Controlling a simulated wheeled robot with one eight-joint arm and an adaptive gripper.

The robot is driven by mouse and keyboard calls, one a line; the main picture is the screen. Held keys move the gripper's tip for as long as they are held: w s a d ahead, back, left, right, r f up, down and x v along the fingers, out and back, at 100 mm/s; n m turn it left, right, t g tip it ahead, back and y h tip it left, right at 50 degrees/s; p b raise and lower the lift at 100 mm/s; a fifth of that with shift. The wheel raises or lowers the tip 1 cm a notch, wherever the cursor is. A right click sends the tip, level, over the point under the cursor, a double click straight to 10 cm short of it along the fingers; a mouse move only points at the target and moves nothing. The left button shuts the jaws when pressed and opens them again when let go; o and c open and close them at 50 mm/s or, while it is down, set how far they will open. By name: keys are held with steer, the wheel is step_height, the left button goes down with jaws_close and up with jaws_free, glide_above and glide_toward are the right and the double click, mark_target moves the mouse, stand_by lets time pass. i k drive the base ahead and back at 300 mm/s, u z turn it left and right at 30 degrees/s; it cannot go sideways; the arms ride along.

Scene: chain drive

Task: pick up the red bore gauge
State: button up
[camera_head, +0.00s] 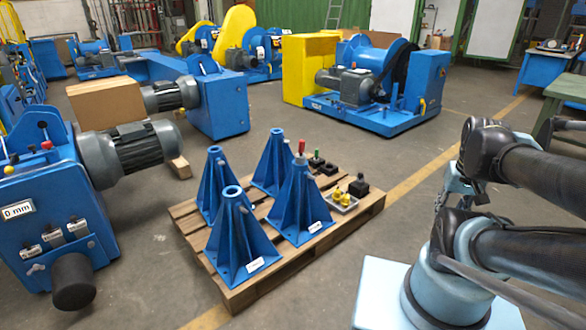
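A small red upright piece (301,147) shows at the top of the front right blue stand (301,205) on the pallet. It looks like the red bore gauge, but it is too small to be sure. I cannot tell whether it sits on the stand or stands just behind it. A red knob (46,145) also shows on the blue machine at the left. My arm is folded at the right edge, well apart from the red piece. My gripper's fingers do not show.
A wooden pallet (257,287) holds several blue stands, a tray with yellow pieces (341,200), a black block (359,186) and a small green-topped item (317,158). A blue machine (58,215) stands left. Floor between pallet and yellow-blue machine (372,85) is clear.

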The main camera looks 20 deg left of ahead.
mark_target(300, 156)
steer(key=k, duration=1.4)
steer(key=u, duration=0.8)
steer(key=i, duration=1)
steer(key=z, duration=0.05)
